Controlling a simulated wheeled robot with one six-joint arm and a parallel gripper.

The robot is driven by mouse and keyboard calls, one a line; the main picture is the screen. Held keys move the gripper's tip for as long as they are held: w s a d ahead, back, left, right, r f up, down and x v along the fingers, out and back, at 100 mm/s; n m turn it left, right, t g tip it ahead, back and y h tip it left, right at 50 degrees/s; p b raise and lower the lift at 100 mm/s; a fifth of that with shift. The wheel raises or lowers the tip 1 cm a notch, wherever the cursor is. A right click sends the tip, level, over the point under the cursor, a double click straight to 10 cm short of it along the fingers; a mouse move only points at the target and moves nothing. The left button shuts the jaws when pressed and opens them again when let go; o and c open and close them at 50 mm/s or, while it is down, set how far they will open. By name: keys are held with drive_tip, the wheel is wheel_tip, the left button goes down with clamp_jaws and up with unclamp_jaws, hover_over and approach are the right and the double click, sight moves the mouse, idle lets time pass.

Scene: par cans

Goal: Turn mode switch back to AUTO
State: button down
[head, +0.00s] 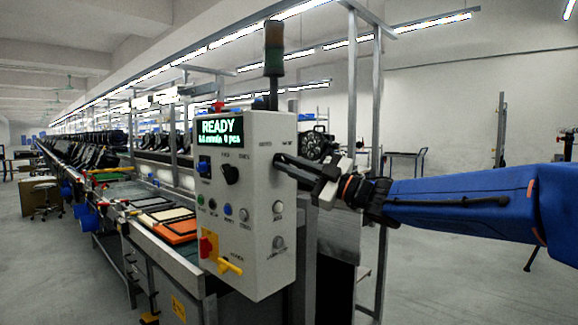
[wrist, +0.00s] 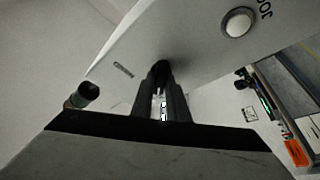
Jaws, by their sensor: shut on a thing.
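The control box (head: 262,205) is a pale upright panel with a lit green READY display (head: 220,129). My gripper (head: 279,159) comes in from the right at the panel's upper right. Its fingers are shut on the small dark mode switch, just below two small labels. In the wrist view, the dark fingertips (wrist: 160,70) meet at the pale panel face and close around the dark knob. The fingers hide most of the switch, so its pointing direction cannot be told. The labels are too blurred to read surely.
A black knob (head: 230,174) and a blue switch (head: 204,166) sit left of my gripper. Several push buttons, a red switch (head: 208,245) and a yellow handle (head: 230,267) are lower. A round white button (wrist: 238,22) by a JOG label is near the fingers. A signal tower (head: 274,50) stands above.

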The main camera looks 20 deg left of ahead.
drive_tip(key=c, duration=1.7)
unclamp_jaws()
drive_tip(key=v, duration=1.7)
drive_tip(key=shift+d+f, duration=0.1)
drive_tip(key=shift+d, duration=0.05)
